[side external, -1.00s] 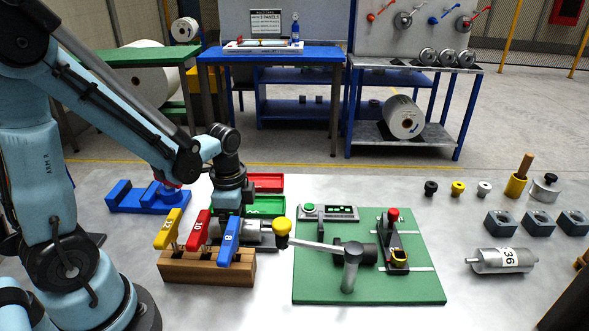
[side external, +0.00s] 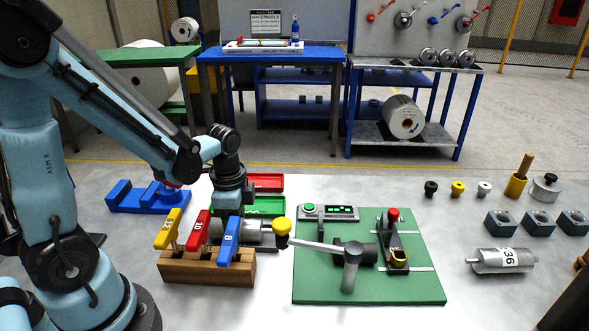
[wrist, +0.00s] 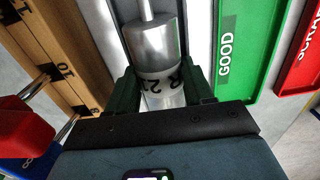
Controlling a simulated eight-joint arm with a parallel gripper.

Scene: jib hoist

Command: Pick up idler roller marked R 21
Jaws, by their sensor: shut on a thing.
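In the side view the roller (side external: 257,229) lies sideways under my gripper, behind the handled tools. My fingertips are hidden there, and I cannot tell whether the roller touches the table.
A wooden rack (side external: 207,268) with yellow, red and blue handles stands close in front. Green GOOD (wrist: 245,45) and red SCRAP (wrist: 302,60) trays lie close by. A green board (side external: 420,280) with a jib arm is to the right. Another roller, marked 36 (side external: 502,260), lies far right.

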